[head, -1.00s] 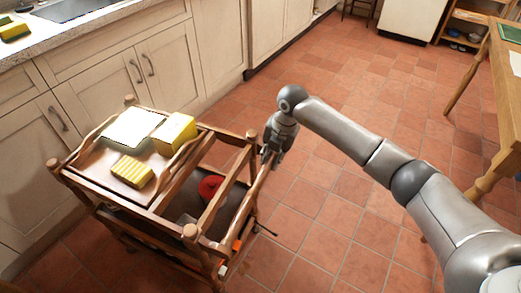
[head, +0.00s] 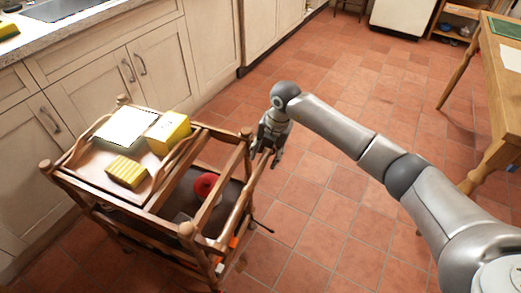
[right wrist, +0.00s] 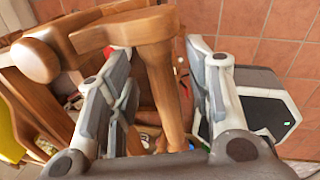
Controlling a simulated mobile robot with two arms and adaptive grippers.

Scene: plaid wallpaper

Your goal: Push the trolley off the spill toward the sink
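The wooden trolley (head: 71,187) stands on the tiled floor beside the cabinets at the left. My right gripper (head: 267,155) is at the trolley's right end rail. In the right wrist view, the fingers of my right gripper (right wrist: 165,95) are apart on either side of a wooden post (right wrist: 163,85). A gap shows between the post and the right-hand finger; contact on the other side is unclear. The sink (head: 65,8) is in the counter at upper left, partly cut off. No spill is visible; the floor under the trolley is mostly hidden. My left gripper is out of view.
The trolley carries a yellow box (head: 168,133), a yellow striped item (head: 126,172) and a white-topped item (head: 125,126) on top, and a red round thing (head: 205,185) below. Cabinets (head: 160,75) line the left. A wooden table (head: 500,85) stands right. Floor between is clear.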

